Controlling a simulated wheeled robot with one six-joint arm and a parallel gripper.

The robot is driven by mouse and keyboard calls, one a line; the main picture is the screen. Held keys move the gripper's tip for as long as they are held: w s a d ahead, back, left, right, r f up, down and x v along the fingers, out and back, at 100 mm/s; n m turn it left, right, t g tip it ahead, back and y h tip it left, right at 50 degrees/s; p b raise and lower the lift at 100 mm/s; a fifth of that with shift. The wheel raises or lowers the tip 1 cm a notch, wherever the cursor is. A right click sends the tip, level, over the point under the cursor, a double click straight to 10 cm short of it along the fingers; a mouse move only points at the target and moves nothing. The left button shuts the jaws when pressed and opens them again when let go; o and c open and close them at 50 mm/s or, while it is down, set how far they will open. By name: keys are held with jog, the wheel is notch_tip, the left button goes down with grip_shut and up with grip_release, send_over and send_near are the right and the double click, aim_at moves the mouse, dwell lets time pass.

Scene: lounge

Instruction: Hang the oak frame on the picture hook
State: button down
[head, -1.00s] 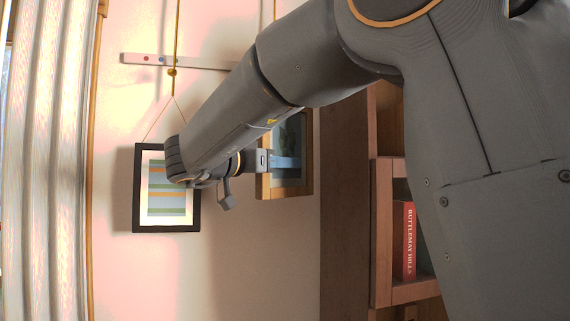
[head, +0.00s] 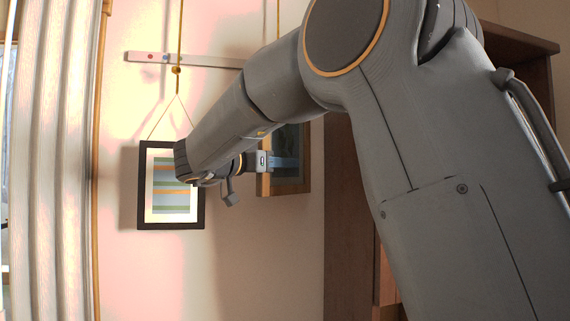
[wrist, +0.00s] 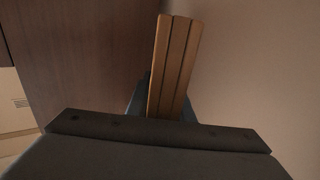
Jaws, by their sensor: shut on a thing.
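The oak frame (head: 292,188) is in front of the pale wall, right of a black frame, with its upper part hidden behind my arm. My gripper (head: 283,163) is shut on it, its bluish fingers across the picture side in the head view. In the wrist view the frame shows edge-on as a grooved strip of wood (wrist: 172,65) between the fingers (wrist: 162,108). A thin yellow rod (head: 278,15) comes down at the top above the oak frame. Its lower end is behind my arm, so I cannot see a hook there.
The black frame (head: 145,215) with a striped picture hangs by a cord from a brass hook (head: 176,70) on another rod. A pale rail (head: 205,61) with coloured dots crosses the wall. A curtain (head: 55,160) is at left, a dark wood cabinet (head: 345,220) at right.

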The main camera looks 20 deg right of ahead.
jog(key=shift+w+f, duration=0.3)
jog(key=shift+w, duration=0.4)
jog(key=shift+w+f, duration=0.25)
jog(key=shift+w, duration=0.45)
jog(key=c, duration=1.5)
grip_release()
jog(key=shift+f, duration=0.15)
